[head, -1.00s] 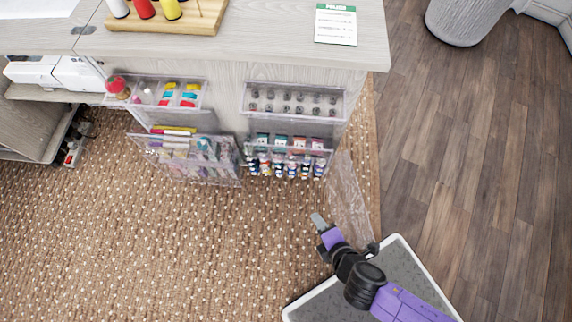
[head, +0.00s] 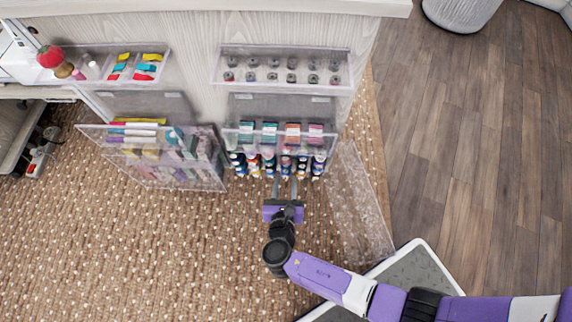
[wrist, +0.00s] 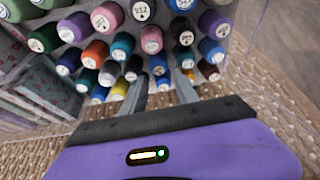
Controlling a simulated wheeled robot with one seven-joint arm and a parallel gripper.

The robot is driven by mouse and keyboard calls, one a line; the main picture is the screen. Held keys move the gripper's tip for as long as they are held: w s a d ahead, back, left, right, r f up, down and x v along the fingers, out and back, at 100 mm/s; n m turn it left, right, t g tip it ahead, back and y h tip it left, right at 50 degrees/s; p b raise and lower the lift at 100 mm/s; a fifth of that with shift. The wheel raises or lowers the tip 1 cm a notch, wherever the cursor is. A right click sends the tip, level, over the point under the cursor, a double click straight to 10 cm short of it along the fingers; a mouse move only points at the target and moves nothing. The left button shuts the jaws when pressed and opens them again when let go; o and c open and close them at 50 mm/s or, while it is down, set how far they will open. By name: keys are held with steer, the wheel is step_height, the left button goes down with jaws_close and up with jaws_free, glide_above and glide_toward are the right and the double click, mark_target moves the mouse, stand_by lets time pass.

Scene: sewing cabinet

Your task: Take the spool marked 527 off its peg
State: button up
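Several thread spools (head: 286,163) hang in rows on pegs in the lower right clear holder, with their round number labels facing out. The other labels are too small or blurred, so I cannot tell which spool is marked 527. My gripper (head: 286,181) is just in front of the lowest spools, fingers pointing toward the rack. In the wrist view its two fingers (wrist: 160,78) are apart, with dark and blue spools beyond the gap. Nothing is visibly held.
A clear bin of bobbins (head: 284,73) is above the spool holder. Another clear holder (head: 175,160) with packets and pens hangs at left. A clear panel (head: 357,205) stands out at right, close to the rack. Open carpet (head: 130,250) lies in front.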

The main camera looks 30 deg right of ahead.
steer(key=b+x, duration=0.1)
steer(key=x, duration=0.1)
steer(key=b+x, duration=0.1)
steer(key=x, duration=0.2)
steer(key=shift+w+r, duration=0.1)
steer(key=shift+r, duration=0.15)
steer(key=shift+c, duration=0.5)
jaws_close()
